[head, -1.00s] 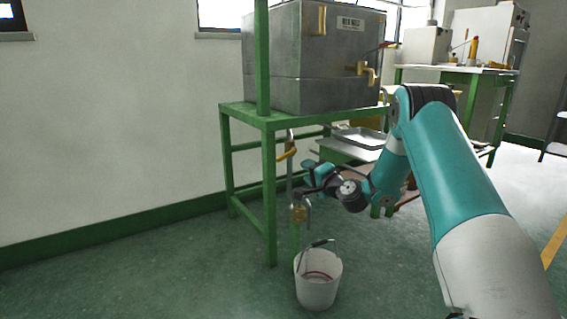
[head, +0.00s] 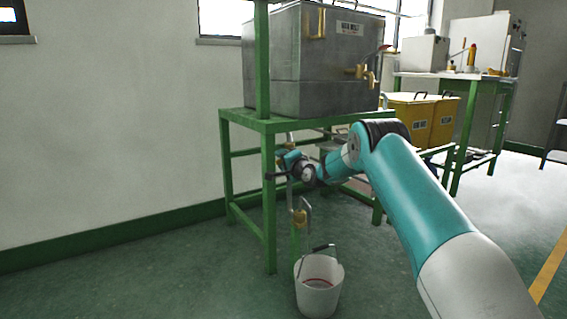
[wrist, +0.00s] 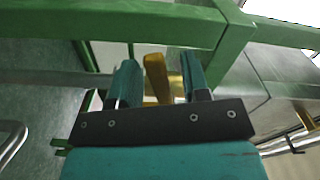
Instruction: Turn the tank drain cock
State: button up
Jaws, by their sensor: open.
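The grey metal tank (head: 335,75) stands on a green frame (head: 240,117). A drain pipe comes down below it, with a brass fitting (head: 299,217) low on it. My gripper (head: 281,166) is under the tank at the upper part of this pipe and hides the cock there in the head view. In the wrist view, the cock's yellow lever (wrist: 155,77) stands between the two teal fingers of my open gripper (wrist: 160,74). A gap shows on both sides of the lever. Whether a finger touches it farther down is hard to tell.
A white bucket (head: 318,290) stands on the floor below the pipe. A brass tap (head: 366,72) juts from the tank's right side. Green legs (head: 269,205) and rails flank my gripper. Yellow bins (head: 410,115) stand behind. The floor at left is clear.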

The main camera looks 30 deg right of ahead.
jog(key=shift+c, duration=0.2)
grip_shut()
jog(key=r+m+p, duration=0.1)
jog(key=p, duration=0.2)
jog(key=shift+a+r+p, duration=0.1)
jog(key=shift+r+p, duration=0.1)
jog(key=shift+p, duration=0.1)
jog(key=shift+r+m+p, duration=0.25)
jog(key=shift+m+p, duration=0.55)
jog(key=shift+p, duration=0.35)
jog(key=shift+m+p, duration=0.45)
jog(key=shift+m, duration=0.05)
jog(key=shift+f, duration=0.1)
jog(key=shift+o, duration=0.2)
grip_release()
jog(key=shift+s, duration=0.1)
